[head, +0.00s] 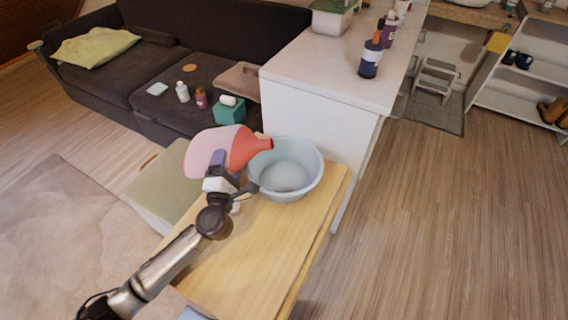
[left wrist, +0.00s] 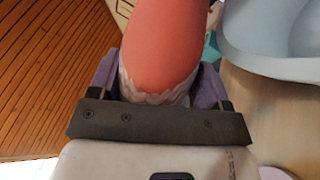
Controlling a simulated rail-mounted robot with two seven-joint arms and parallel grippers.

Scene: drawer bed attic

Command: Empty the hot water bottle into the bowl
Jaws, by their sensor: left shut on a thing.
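The hot water bottle (head: 216,152) has a pink body and a red neck end. My left gripper (head: 218,168) is shut on the hot water bottle, left of the bowl. In the left wrist view the red part of the bottle (left wrist: 163,45) sits between the fingers. No stream of water shows. My right gripper is not in view.
The wooden table (head: 245,265) is mostly clear in front of the bowl. A white counter (head: 325,65) with bottles (head: 371,58) rises behind it. A green cushioned stool (head: 162,190) stands left of the table. A dark sofa (head: 195,38) holds small items and a teal tissue box (head: 230,112).

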